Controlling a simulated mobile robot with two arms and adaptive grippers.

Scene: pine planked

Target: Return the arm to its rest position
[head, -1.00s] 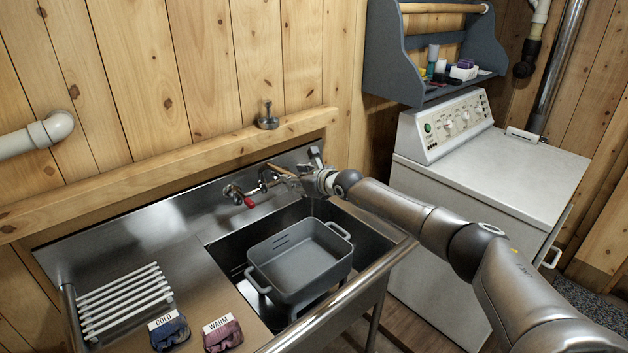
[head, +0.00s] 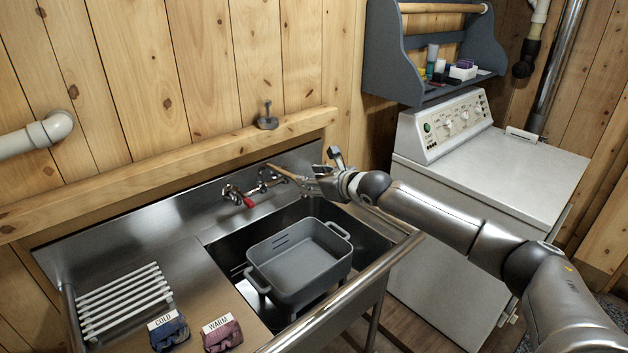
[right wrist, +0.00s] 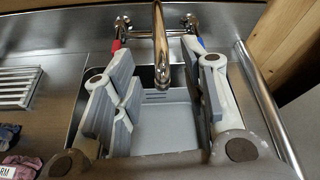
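My right arm comes in from the right of the head view, its gripper (head: 318,172) over the back right of the sink, near the faucet (head: 284,174). In the right wrist view the gripper (right wrist: 163,90) is open, its grey-padded fingers wide apart with nothing held. The chrome faucet spout (right wrist: 160,50) shows between the fingers in that view; whether they touch it cannot be told. The faucet has a red handle (right wrist: 116,44) and a blue one. My left gripper is not in view.
A grey tub (head: 297,262) sits in the steel sink basin (head: 222,252) below the gripper. A white rack (head: 125,300) and two cloth bundles labelled COLD (head: 170,331) and WARM (head: 221,335) are on the left drainboard. A white washer (head: 490,172) and grey shelf (head: 385,75) stand right.

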